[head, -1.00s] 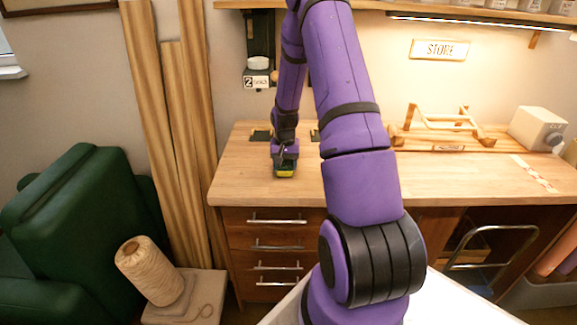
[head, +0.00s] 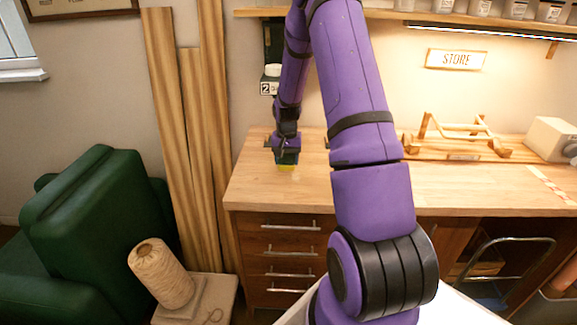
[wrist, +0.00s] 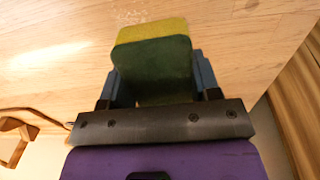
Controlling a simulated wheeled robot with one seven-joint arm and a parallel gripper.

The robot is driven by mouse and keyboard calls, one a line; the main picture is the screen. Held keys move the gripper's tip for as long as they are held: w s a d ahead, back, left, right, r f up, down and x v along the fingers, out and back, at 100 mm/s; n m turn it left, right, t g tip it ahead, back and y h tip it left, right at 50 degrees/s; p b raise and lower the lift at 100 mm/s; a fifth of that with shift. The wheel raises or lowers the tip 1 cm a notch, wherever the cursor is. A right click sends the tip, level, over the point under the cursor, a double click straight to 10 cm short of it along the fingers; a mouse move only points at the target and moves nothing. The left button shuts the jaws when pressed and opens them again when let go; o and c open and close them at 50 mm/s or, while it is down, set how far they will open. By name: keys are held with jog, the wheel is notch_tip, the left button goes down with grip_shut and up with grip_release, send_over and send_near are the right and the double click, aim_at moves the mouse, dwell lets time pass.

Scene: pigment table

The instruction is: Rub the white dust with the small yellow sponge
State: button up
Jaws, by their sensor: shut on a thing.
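My gripper (wrist: 155,70) is shut on the small sponge, with one blue-grey finger on each side of it. The sponge (wrist: 152,32) has a yellow layer and a dark green layer; its yellow edge also shows in the head view (head: 286,168), low over the left part of the worktop. I cannot tell whether it touches the wood. The white dust (wrist: 130,17) is a faint speckled patch just beyond the sponge's yellow edge in the wrist view. Part of it may be hidden under the sponge. In the head view my gripper (head: 287,156) points down.
The wooden worktop (head: 247,187) is clear around the sponge. A wooden rack (head: 460,136) and a pale box (head: 550,138) stand on its right. Tall planks (head: 190,120) lean on the wall at left. A dark holder labelled 2 (head: 272,78) hangs behind my gripper.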

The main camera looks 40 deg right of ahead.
jog(key=shift+r, duration=1.55)
jog(key=shift+s, duration=0.1)
